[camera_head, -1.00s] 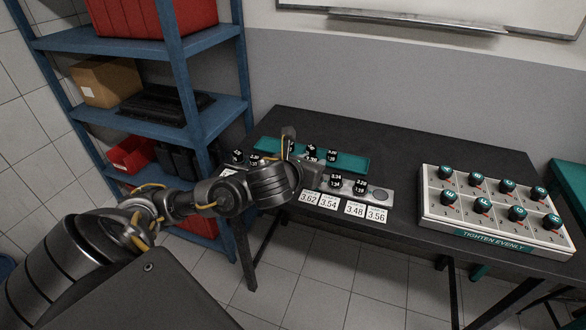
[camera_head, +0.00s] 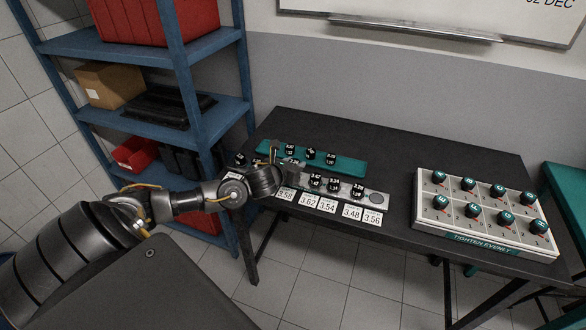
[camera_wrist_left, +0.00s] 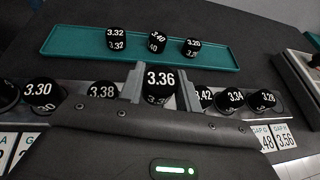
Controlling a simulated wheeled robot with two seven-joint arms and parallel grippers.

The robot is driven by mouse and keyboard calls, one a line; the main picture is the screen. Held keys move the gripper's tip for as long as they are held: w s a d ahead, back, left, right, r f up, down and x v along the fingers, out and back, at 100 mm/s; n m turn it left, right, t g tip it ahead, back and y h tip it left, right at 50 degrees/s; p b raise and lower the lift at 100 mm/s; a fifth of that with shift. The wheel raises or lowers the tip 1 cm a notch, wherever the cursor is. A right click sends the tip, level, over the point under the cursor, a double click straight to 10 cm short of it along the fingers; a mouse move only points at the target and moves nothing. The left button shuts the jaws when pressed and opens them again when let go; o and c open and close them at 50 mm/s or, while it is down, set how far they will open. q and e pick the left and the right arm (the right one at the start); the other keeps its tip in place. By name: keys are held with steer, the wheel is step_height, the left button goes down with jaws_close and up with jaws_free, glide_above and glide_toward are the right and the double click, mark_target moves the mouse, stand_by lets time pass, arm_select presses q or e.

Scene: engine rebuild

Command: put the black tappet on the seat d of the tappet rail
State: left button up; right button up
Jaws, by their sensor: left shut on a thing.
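My left gripper (camera_head: 282,160) is shut on a black tappet marked 3.36, which shows between the fingers in the left wrist view (camera_wrist_left: 160,82). It is in line with the grey tappet rail (camera_head: 352,197), between tappets marked 3.38 (camera_wrist_left: 103,91) and about 3.42 (camera_wrist_left: 203,96). The wrist body hides the tappet's foot and the rail below it, so I cannot tell whether it touches a seat. Other black tappets stand on the rail, including 3.34 (camera_head: 334,185) and 3.28 (camera_head: 357,189). The round seat (camera_head: 376,198) at the rail's right end is bare. My right gripper is out of view.
A teal tray (camera_head: 345,170) behind the rail holds three black tappets. White number cards (camera_head: 327,205) line the rail's front. A white box with several black knobs (camera_head: 488,240) stands on the table's right. Blue shelving (camera_head: 185,95) is close on the left. Table between rail and box is clear.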

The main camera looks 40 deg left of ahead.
arm_select(q)
steer(key=shift+w+a+f, duration=0.15)
steer(key=shift+a+f, duration=0.15)
steer(key=shift+f, duration=0.15)
step_height(320, 180, down, 2)
steer(key=shift+f+p, duration=0.1)
steer(key=shift+p, duration=0.6)
steer(key=shift+f, duration=0.4)
steer(key=shift+f, duration=0.15)
steer(key=o, duration=0.7)
